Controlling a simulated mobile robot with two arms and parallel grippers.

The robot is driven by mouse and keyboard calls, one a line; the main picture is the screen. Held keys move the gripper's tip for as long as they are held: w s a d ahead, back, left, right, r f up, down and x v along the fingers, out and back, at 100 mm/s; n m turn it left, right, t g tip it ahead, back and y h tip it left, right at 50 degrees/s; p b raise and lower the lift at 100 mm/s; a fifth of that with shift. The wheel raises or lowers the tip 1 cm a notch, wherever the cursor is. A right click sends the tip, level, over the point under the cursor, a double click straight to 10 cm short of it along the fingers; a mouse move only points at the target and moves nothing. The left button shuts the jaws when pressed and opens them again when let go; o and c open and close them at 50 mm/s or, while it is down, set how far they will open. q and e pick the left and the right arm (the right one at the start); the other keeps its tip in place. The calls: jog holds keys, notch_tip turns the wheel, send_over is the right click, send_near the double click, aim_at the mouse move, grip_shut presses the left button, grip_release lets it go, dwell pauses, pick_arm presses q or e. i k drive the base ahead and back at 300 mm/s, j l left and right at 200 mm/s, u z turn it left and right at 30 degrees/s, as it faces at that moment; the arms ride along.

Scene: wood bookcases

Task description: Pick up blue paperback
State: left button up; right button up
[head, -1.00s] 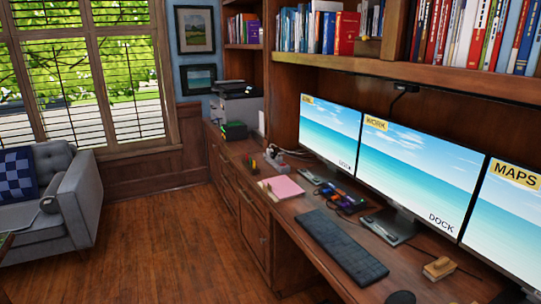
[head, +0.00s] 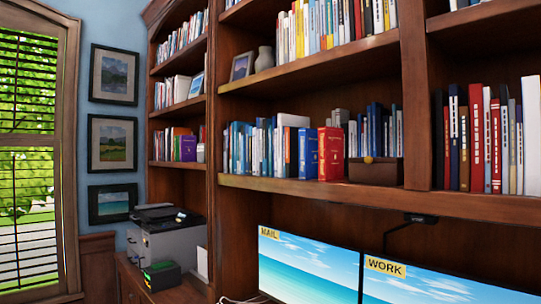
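A thick blue book (head: 308,153) stands upright on the middle shelf, just left of a thick red book (head: 331,154). More blue spines stand in the row to its left (head: 238,147) and behind the wooden box to its right (head: 376,130). I cannot tell from the covers which blue one is the paperback. Neither of my grippers is in view.
The books stand on the bookcase shelf (head: 280,184), above the desk monitors (head: 303,268). A small wooden box (head: 375,171) sits right of the red book. A printer (head: 165,243) stands at lower left, by the window (head: 27,160).

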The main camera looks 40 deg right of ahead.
aim_at(309, 165)
jog(key=i+z, duration=0.15)
jog(key=i, duration=0.3)
jog(key=i+j+z, duration=0.15)
jog(key=i, duration=0.3)
jog(key=i+j+z, duration=0.15)
jog(key=i, duration=0.3)
jog(key=i+j+z, duration=0.15)
jog(key=i, duration=0.25)
